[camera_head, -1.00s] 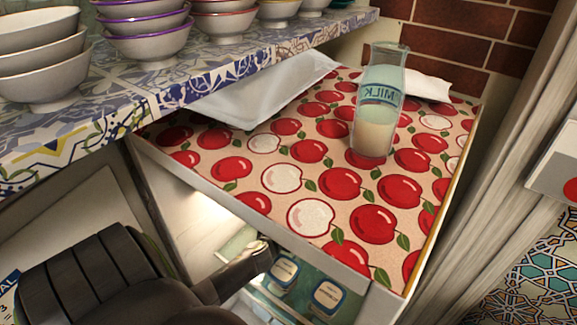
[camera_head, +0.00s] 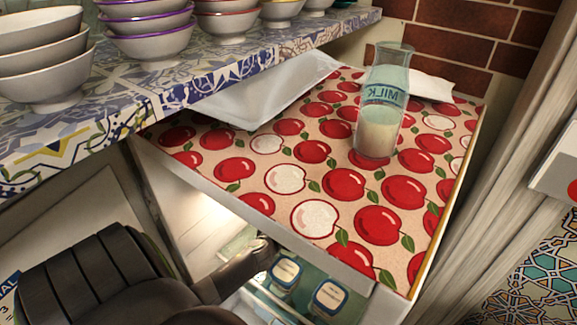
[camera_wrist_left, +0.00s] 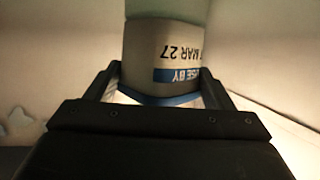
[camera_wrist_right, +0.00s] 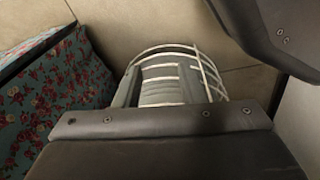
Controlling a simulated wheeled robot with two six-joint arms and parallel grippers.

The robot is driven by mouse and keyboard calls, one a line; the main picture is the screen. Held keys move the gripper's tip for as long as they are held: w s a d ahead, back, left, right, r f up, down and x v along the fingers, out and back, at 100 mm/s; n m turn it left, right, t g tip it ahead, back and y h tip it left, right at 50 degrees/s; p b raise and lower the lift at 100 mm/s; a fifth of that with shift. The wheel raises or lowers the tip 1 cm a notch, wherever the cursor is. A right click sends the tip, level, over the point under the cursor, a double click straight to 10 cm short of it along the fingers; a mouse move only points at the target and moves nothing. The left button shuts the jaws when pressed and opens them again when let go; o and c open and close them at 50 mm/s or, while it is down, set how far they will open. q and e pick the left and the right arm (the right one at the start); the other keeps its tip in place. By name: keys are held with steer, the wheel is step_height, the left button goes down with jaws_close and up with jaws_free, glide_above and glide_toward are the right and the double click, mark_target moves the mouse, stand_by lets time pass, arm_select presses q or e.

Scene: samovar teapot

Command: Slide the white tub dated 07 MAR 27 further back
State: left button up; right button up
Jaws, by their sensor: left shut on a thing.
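The white tub with a blue rim (camera_wrist_left: 140,45) fills the middle of the left wrist view. Its label reads "USE BY" and "MAR 27" upside down; the start of the date is partly cut off. My left gripper (camera_wrist_left: 163,78) is shut on this tub, one finger on each side. In the head view my dark left arm reaches into the lit opening below the cloth-covered top, and the held tub is hidden there. My right gripper (camera_wrist_right: 170,85) looks open and empty, away from the tubs, above the floor.
Two other white tubs with blue lids (camera_head: 285,272) (camera_head: 329,297) stand inside, right of my left arm. A glass milk carafe (camera_head: 383,105) stands on the apple-patterned cloth (camera_head: 320,185) above. Stacked bowls (camera_head: 42,62) line the tiled counter. A white wire rack (camera_wrist_right: 180,70) lies below my right gripper.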

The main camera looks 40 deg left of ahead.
arm_select(q)
steer(key=shift+w+a, duration=0.1)
steer(key=shift+a, duration=0.7)
arm_select(e)
steer(key=shift+w+a+r, duration=0.15)
steer(key=shift+a+r, duration=0.1)
steer(key=shift+a, duration=0.55)
arm_select(q)
steer(key=o, duration=1.2)
arm_select(e)
steer(key=shift+s+d, duration=0.25)
steer(key=shift+s, duration=0.05)
arm_select(q)
steer(key=shift+s+r, duration=0.1)
steer(key=shift+s, duration=0.3)
steer(key=p+v, duration=0.1)
steer(key=v, duration=1.5)
steer(key=shift+s+d+r, duration=0.15)
steer(key=shift+s+d, duration=0.1)
steer(key=shift+d, duration=0.1)
arm_select(e)
steer(key=shift+s+d+f, duration=0.15)
steer(key=shift+s+f, duration=0.15)
steer(key=shift+f, duration=0.2)
steer(key=shift+s+d+f, duration=0.15)
steer(key=shift+s+f, duration=0.15)
steer(key=shift+f, duration=0.15)
